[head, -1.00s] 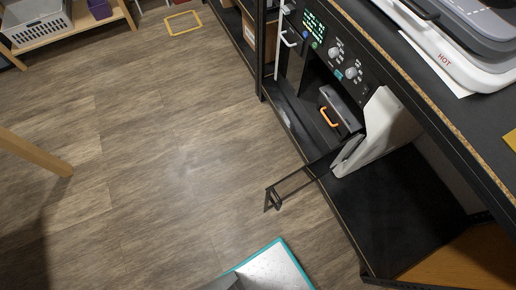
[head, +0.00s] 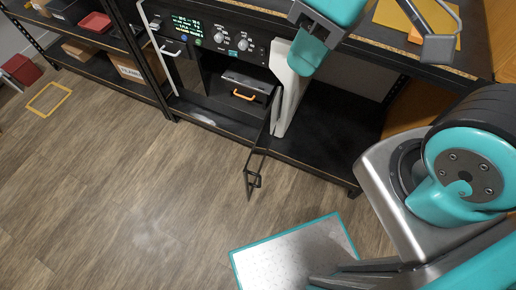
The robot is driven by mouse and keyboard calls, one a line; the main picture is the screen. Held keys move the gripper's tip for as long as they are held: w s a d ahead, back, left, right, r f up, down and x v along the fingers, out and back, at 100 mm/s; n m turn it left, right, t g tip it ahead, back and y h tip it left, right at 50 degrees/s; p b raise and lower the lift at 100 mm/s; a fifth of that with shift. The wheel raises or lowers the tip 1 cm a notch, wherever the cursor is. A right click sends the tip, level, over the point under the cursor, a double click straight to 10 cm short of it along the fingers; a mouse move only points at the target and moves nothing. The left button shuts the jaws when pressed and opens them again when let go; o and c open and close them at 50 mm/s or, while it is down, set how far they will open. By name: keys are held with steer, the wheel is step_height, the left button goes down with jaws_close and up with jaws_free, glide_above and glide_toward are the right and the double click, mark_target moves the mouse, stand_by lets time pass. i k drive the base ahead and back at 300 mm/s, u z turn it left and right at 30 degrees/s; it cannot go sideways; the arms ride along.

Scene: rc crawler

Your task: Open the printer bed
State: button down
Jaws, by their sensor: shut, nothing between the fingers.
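The printer (head: 215,42) is a dark machine on the shelf unit, with a lit green display and several knobs on its front panel. Its lower chamber is open at the front. Inside sits a dark grey block (head: 250,82) with an orange handle (head: 243,96); I cannot tell if this block is the bed. A thin black frame with a handle (head: 253,180) sticks out from the chamber's right side over the floor. My teal arm link shows at the top, right of the printer. My gripper's fingers are not visible.
A white upright panel (head: 292,85) stands right of the chamber, beside an empty black shelf (head: 330,125). Yellow sheets (head: 405,18) and a grey tool (head: 438,48) lie on the top surface.

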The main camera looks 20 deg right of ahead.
mark_target(257, 82)
steer(key=u, duration=0.5)
steer(key=k, duration=0.6)
steer(key=u, duration=0.8)
steer(key=i, duration=1)
steer(key=z, duration=0.55)
